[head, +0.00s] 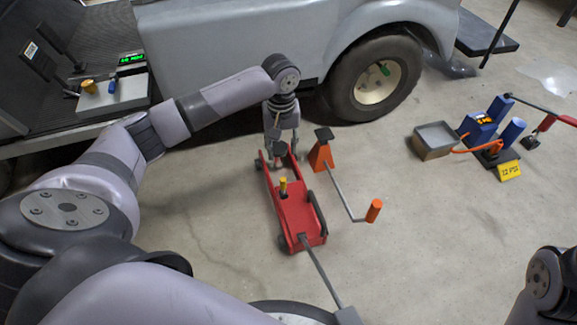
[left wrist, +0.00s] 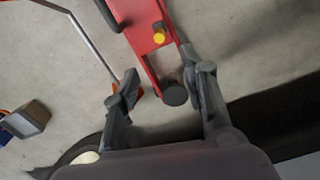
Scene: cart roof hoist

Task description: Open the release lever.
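A red floor jack (head: 292,212) stands on the concrete floor in the middle of the head view. A short dark post with a yellow top (head: 283,186) stands upright on it and looks like the release lever. The yellow top shows in the left wrist view (left wrist: 159,38), beyond my fingers. My left gripper (head: 279,150) points down over the jack's far end. In the left wrist view (left wrist: 163,95) its fingers are spread, with the jack's round dark pad (left wrist: 175,96) in the gap; contact cannot be told. My right gripper is out of view.
A grey vehicle with a wheel (head: 375,78) stands behind the jack. The jack's grey handle (head: 322,272) extends toward me.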

